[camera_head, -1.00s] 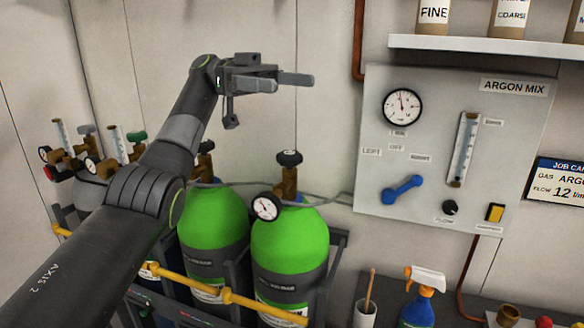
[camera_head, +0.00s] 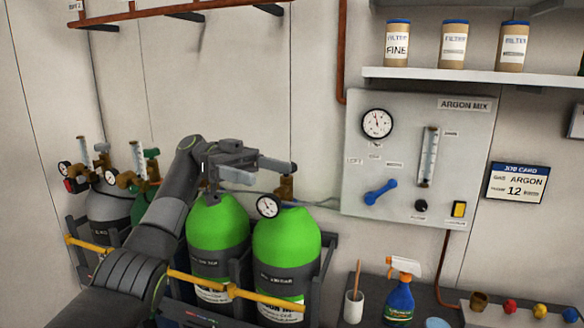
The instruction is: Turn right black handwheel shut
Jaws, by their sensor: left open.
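The right green cylinder (camera_head: 286,244) stands in the rack, with a brass valve (camera_head: 286,187) and a round gauge (camera_head: 268,206) on top. Its black handwheel is hidden behind the fingers of my left gripper (camera_head: 273,174). That gripper is open, its fingers pointing right across the top of the valve; I cannot tell whether they touch the handwheel. The left green cylinder (camera_head: 217,234) stands beside it, its valve hidden behind my left gripper and arm. My right gripper is not in view.
A yellow rail (camera_head: 247,295) crosses the front of the cylinders. Grey and green-wheeled cylinder valves (camera_head: 127,178) stand at the left. The argon mix panel (camera_head: 460,150) hangs at the right, above a bench with a spray bottle (camera_head: 399,300) and a brush cup (camera_head: 354,307).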

